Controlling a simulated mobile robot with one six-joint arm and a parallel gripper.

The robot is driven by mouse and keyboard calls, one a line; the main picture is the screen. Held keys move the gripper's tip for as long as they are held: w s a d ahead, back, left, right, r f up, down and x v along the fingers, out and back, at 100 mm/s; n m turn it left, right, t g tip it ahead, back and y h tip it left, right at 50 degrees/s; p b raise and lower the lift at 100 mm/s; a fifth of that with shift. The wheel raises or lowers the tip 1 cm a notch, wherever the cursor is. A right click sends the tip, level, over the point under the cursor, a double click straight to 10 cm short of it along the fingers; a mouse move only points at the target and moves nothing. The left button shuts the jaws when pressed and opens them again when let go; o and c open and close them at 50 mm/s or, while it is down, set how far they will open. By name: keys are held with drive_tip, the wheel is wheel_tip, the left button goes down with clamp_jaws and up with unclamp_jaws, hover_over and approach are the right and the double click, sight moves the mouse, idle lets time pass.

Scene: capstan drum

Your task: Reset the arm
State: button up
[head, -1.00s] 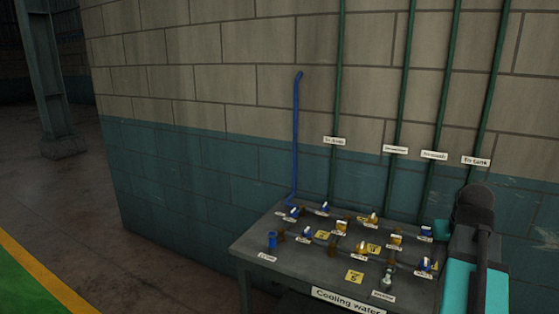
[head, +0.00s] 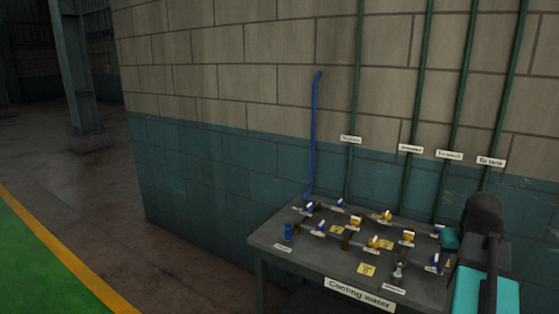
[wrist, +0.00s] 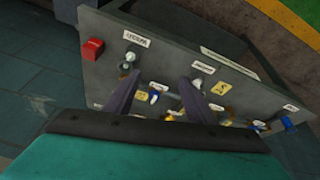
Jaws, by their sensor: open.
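My gripper (wrist: 160,82) shows in the wrist view as two dark fingers, spread apart with nothing between them. Beyond the fingers is the grey table (wrist: 95,85) with its valves; I cannot tell how far above it the fingers are. In the head view my arm, teal and black, stands at the right edge and covers the table's right end; the fingers are not clear there. The grey table (head: 268,236) carries several small blue and yellow valves, with a "Cooling water" sign (head: 358,294) on its front edge.
A blue pipe (head: 314,130) rises from the table's back left, and several green pipes (head: 356,90) run up the wall. A red box (wrist: 92,48) sits on the table. Open floor (head: 130,240) lies to the left, with a steel column (head: 80,80) behind.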

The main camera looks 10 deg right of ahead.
drive_tip(key=w+a+f+n+g+y, duration=0.1)
drive_tip(key=a+f+n+g+y, duration=0.1)
drive_tip(key=a+f, duration=1.2)
drive_tip(key=w+a+f+n+g+y, duration=0.1)
drive_tip(key=a+f+n+g, duration=0.15)
drive_tip(key=a+f, duration=1.2)
drive_tip(key=s+a+f+g, duration=0.1)
drive_tip(key=s+a+f, duration=0.3)
drive_tip(key=s+f, duration=0.4)
drive_tip(key=s+a+f+g, duration=0.2)
drive_tip(key=s+a+f, duration=0.1)
drive_tip(key=s+f, duration=0.5)
drive_tip(key=s+a+f+g, duration=0.1)
drive_tip(key=s+a+f, duration=0.3)
drive_tip(key=s+f, duration=0.4)
drive_tip(key=shift+s+a+f+n+g, duration=0.35)
drive_tip(key=shift+s+f+n, duration=0.1)
drive_tip(key=shift+f, duration=1.55)
